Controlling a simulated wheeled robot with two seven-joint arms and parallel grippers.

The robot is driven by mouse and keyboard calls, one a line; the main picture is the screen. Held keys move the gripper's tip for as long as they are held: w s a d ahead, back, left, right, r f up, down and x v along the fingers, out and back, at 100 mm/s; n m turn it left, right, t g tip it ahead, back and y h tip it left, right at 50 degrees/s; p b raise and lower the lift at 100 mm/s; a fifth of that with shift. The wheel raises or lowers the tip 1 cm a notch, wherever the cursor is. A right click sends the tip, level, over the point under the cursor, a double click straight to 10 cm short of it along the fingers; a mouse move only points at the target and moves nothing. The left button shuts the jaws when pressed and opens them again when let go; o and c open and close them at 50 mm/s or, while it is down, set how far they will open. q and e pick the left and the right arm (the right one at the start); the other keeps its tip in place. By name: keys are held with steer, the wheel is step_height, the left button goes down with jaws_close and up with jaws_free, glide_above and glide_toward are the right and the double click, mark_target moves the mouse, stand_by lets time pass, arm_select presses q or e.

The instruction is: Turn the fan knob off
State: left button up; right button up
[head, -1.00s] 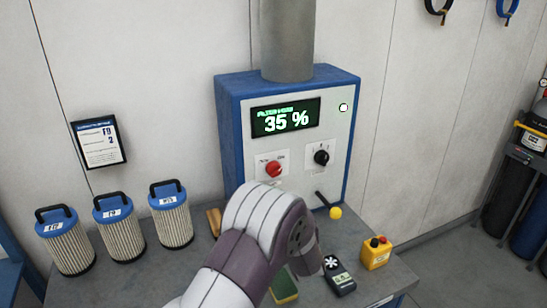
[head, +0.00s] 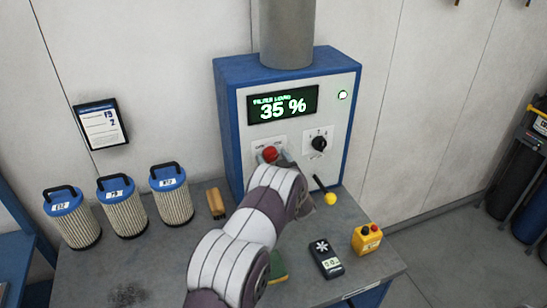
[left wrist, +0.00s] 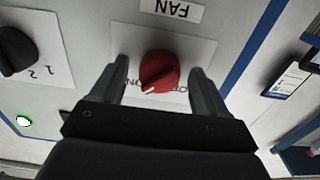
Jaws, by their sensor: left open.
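The red fan knob (head: 270,154) is on the front panel of the blue and white filter unit (head: 335,150), below its 35 % display. In the left wrist view the red knob (left wrist: 159,72) sits on a white plate under a FAN label, with its white mark towards the lower left. My left gripper (head: 279,158) is at the panel. In the left wrist view its two open fingers (left wrist: 158,80) stand on either side of the knob, with a gap on each side. The lettering beside the knob is partly hidden. My right gripper is not in view.
A black selector knob (head: 319,144) is right of the red one. A black lever with a yellow ball (head: 330,199), a black handheld meter (head: 326,258) and a yellow button box (head: 367,239) are at the right. Several filter cartridges (head: 122,208) stand at the left.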

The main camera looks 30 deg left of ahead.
arm_select(q)
steer(key=shift+s, duration=0.15)
steer(key=shift+c, duration=0.2)
steer(key=c, duration=1)
steer(key=shift+f+b, duration=0.1)
steer(key=shift+b, duration=0.4)
steer(key=n+b, duration=0.7)
steer(key=b, duration=0.4)
steer(key=n+b, duration=0.8)
steer(key=b, duration=0.4)
steer(key=shift+w+d+f, duration=0.1)
steer(key=shift+w, duration=0.1)
steer(key=shift+r+n+b, duration=0.15)
steer(key=shift+n+b, duration=0.55)
steer(key=shift+n, duration=0.05)
steer(key=shift+r+n+b, duration=0.15)
steer(key=shift+n+b, duration=0.5)
steer(key=shift+n, duration=0.1)
